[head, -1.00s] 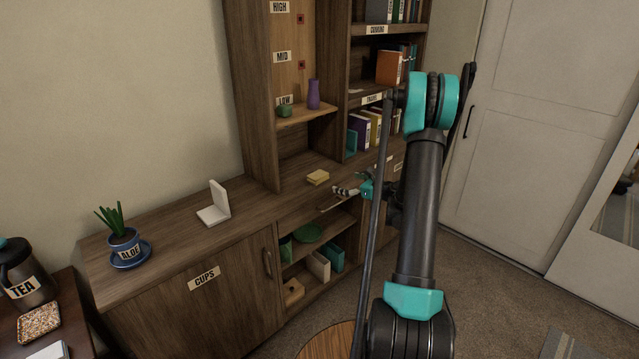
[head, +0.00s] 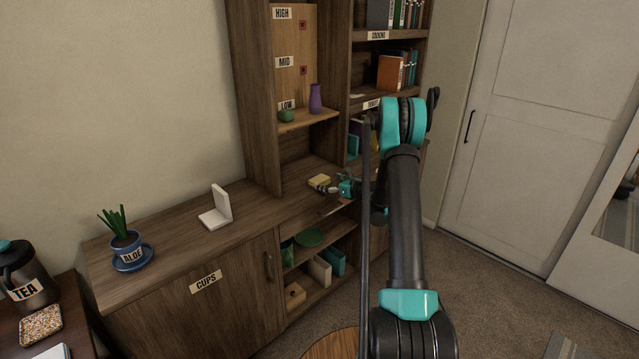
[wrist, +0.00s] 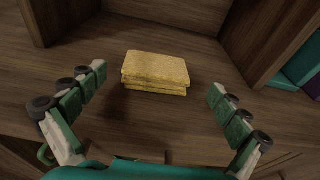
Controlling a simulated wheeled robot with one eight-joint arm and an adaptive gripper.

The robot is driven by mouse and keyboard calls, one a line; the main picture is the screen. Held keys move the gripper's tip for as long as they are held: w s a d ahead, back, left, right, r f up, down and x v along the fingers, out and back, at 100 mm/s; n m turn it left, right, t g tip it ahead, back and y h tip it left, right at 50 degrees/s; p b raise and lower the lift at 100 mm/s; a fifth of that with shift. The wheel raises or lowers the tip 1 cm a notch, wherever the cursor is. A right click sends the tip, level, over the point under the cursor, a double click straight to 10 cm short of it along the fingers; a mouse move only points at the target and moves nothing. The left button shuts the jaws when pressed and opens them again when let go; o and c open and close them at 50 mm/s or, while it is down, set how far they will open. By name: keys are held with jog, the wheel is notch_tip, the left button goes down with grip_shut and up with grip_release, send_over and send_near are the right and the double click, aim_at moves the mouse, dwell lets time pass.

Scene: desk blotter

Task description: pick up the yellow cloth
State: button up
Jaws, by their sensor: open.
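The yellow cloth (wrist: 156,73) is a folded, layered pad lying on the wooden cabinet top, in front of the recess under the low shelf. In the head view the cloth (head: 320,180) is small and sits just beyond my gripper (head: 329,188). In the wrist view my gripper (wrist: 158,82) is open, with one finger to the left of the cloth and the other to the right. The fingers are apart from the cloth, and nothing is between them but bare wood and the cloth a little ahead.
Upright shelf panels (wrist: 282,40) flank the recess. A purple vase (head: 315,99) and a green pot (head: 286,115) stand on the low shelf above. A white bookend-like piece (head: 217,210) and a potted aloe (head: 125,243) stand left on the cabinet top, with free wood between.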

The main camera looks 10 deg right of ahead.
aim_at(322, 180)
jog(key=x, duration=0.5)
jog(key=shift+a, duration=0.2)
jog(key=c, duration=1.1)
jog(key=shift+o, duration=0.2)
jog(key=shift+r, duration=0.1)
notch_tip(322, 180, up, 20)
jog(key=o, duration=0.4)
jog(key=c, duration=0.4)
